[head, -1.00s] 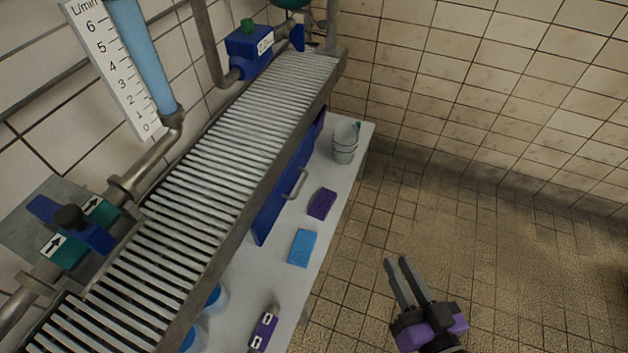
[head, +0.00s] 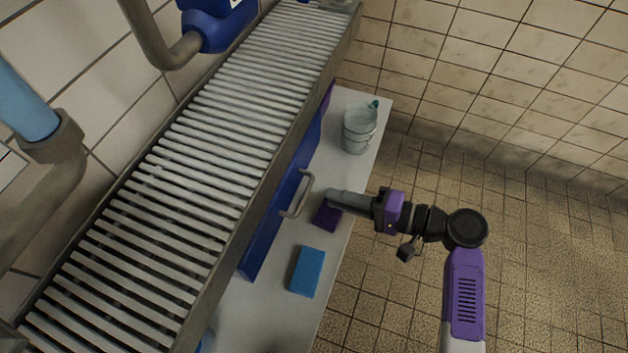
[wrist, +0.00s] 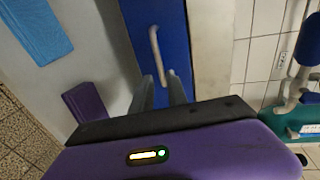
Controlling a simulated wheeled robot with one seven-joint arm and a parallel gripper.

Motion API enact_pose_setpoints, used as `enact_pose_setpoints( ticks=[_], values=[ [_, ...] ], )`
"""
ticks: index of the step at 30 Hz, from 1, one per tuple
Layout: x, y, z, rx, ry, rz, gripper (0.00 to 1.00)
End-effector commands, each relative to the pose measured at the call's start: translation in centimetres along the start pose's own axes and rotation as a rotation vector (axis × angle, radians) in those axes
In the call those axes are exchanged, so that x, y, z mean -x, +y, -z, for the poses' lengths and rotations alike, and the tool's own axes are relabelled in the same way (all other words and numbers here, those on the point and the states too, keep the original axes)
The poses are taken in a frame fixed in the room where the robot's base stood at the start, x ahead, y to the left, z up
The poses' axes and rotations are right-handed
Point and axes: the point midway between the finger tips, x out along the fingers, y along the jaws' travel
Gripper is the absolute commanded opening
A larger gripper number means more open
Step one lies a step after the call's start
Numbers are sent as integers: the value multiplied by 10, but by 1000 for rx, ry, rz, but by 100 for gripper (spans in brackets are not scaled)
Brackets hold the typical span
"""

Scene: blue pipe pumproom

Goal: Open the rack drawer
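The rack drawer has a blue front (head: 262,238) under the slatted rack, and it looks closed. Its grey bar handle (head: 297,194) stands out from that front. My gripper (head: 330,195) points left toward the handle, with its tips a short way to the right of it in the head view. In the wrist view the handle (wrist: 157,52) runs up and down on the blue front (wrist: 178,20). There my two fingers (wrist: 160,90) are spread apart, with the handle's lower end showing between them. I see no contact with the handle.
The slatted rack (head: 190,160) runs above the drawer. On the white surface (head: 255,318) below lie a blue block (head: 307,271) and a purple block (head: 326,217), partly under my gripper. Glassy cups (head: 358,130) stand at the far end. The tiled floor (head: 560,240) at right is clear.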

Motion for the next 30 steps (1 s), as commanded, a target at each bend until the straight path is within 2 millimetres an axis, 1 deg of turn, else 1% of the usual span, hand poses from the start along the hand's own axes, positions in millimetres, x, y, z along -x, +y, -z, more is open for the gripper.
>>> enact_pose_setpoints(
  ticks=[2,5,8,15,18,23,30],
  values=[
    [-1,-2,-8,-4,-31,5,19],
    [-7,0,-11,-6,-43,2,19],
    [-20,1,-11,-6,-43,1,19],
    [-56,1,-12,-5,-41,1,19],
    [-68,0,-13,-5,-41,0,19],
    [-77,0,-13,-6,-38,-1,19],
    [-78,0,-13,-6,-37,-1,19]
  ],
)
